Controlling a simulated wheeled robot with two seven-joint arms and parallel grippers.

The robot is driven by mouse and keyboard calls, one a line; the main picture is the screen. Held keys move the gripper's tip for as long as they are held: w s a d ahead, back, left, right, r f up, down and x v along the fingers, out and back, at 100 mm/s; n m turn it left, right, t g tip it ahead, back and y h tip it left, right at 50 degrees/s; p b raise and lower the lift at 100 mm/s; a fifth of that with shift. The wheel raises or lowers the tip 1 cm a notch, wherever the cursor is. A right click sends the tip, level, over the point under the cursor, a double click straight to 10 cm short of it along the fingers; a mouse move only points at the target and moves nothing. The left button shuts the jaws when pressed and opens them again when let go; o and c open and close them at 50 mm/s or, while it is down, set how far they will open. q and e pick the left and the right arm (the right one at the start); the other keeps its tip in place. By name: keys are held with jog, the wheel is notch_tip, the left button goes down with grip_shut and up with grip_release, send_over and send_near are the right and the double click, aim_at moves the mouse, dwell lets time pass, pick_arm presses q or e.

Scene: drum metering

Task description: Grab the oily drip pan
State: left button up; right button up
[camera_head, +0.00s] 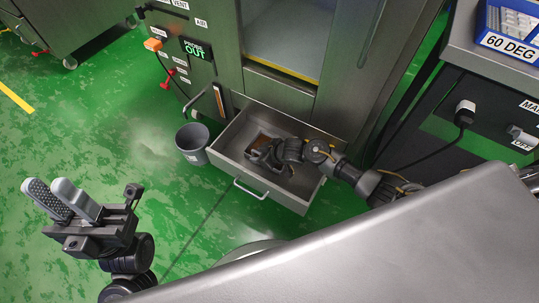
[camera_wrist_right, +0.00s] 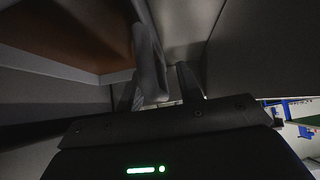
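The drip pan (camera_head: 262,141), a small box with a brown floor, sits inside the open grey drawer (camera_head: 222,147). Its brown inside also shows at the upper left of the right wrist view (camera_wrist_right: 60,38). My right gripper (camera_head: 262,155) reaches down into the drawer at the pan's near side and hides part of it. In the right wrist view its fingers (camera_wrist_right: 167,75) stand apart, beside the pan, with no clear hold on it. My left gripper (camera_head: 48,186) is away to the left over the floor, fingers apart and empty.
A grey bucket (camera_head: 193,143) stands left of the drawer. The drawer's front handle (camera_head: 250,189) faces me. The machine (camera_head: 290,45) rises behind. A dark bench with a blue bin (camera_head: 510,27) stands at the right.

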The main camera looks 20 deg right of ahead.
jog(key=shift+c, duration=0.5)
grip_shut()
jog(key=shift+r, duration=0.1)
dwell(0.8)
